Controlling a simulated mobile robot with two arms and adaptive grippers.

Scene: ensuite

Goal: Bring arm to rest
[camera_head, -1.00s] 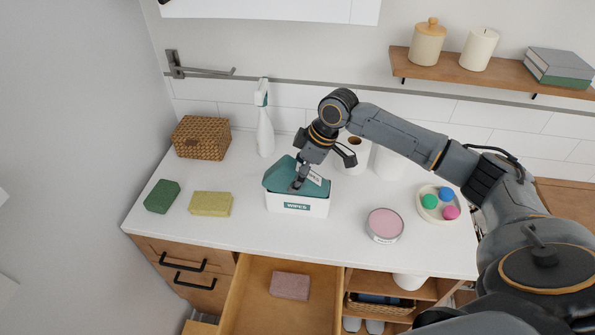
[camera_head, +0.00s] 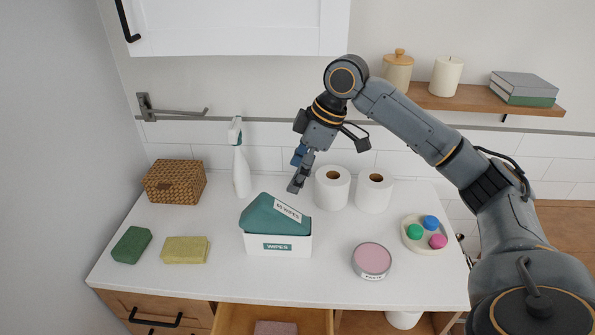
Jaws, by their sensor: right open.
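My right arm comes in from the right edge. Its gripper (camera_head: 295,183) hangs in the air above and behind the wipes box (camera_head: 278,245), apart from it. The gripper is open, with nothing between its fingers. The wipes box is white with a teal lid (camera_head: 270,213) that stands tilted up. My left gripper is not in view.
An open drawer (camera_head: 270,318) sits below.

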